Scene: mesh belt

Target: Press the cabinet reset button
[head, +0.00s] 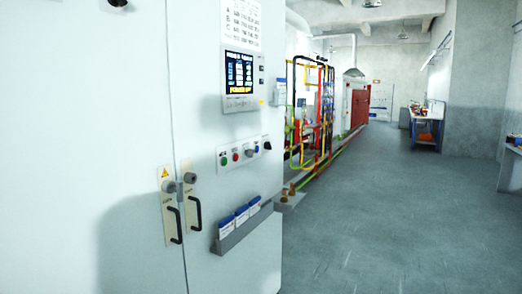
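A tall pale cabinet (120,90) fills the left half of the head view. On its right door is a small control panel (245,152) with a green button (224,161), a red button (236,157), a grey knob (249,153) and a black knob (267,146). The labels above them are too small to read, so I cannot tell which one is the reset button. A lit display screen (240,74) sits above the panel. Neither of my grippers is in view.
Two black door handles (173,226) and (194,213) and a grey holder (245,230) with blue-topped booklets stick out below the panel. Coloured pipes (312,110) and a red machine (357,105) stand behind the cabinet. The grey floor (400,220) to the right is clear.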

